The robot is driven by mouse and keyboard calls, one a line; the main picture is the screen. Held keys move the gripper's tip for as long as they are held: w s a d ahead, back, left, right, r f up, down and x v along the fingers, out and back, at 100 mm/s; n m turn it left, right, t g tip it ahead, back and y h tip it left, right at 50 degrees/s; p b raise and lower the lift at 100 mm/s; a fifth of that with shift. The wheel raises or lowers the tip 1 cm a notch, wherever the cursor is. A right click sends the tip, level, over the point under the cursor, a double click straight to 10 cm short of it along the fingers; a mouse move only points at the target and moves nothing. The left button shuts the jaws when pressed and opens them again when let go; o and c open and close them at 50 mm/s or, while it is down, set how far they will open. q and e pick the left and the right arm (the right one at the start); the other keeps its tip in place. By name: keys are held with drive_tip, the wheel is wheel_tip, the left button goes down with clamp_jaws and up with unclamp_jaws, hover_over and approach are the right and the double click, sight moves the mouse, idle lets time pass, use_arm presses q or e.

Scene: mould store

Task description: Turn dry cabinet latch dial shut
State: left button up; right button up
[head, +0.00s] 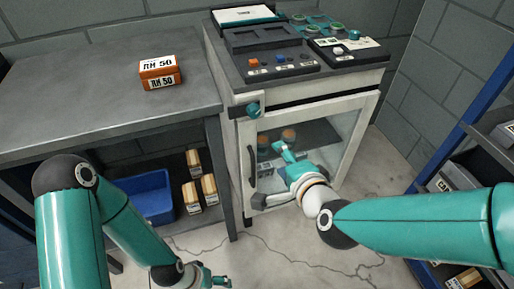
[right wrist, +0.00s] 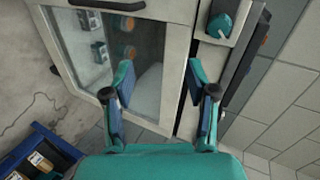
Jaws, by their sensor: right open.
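The dry cabinet (head: 246,178) is a pale cabinet with a glass door (head: 345,130) and a dark handle (head: 251,168). Its latch dial (head: 254,109) is a small teal knob at the door's upper left corner. In the right wrist view the dial (right wrist: 220,25) sits on a plate beyond the fingertips, off to the right. My right gripper (head: 284,151) is open and empty in front of the glass, below and right of the dial, not touching it. It also shows in the right wrist view (right wrist: 160,82). My left gripper (head: 218,281) is low at the bottom edge, partly cut off.
A grey bench (head: 90,95) at left carries an orange-white box (head: 159,72). A blue bin (head: 152,195) and several small boxes stand below. Devices and a tray (head: 268,38) sit on the cabinet top. A blue-framed rack (head: 455,135) stands at right.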

drive_tip(key=s+r+m+t+y+b, duration=0.15)
drive_tip(key=s+m+t+b, duration=0.35)
drive_tip(key=b, duration=0.6)
use_arm(q)
wheel_tip(320, 180, down, 17)
drive_tip(key=b, duration=0.3)
drive_tip(key=shift+f, duration=0.15)
use_arm(e)
drive_tip(key=m, duration=0.2)
approach(255, 115)
drive_tip(key=x, duration=0.9)
clamp_jaws()
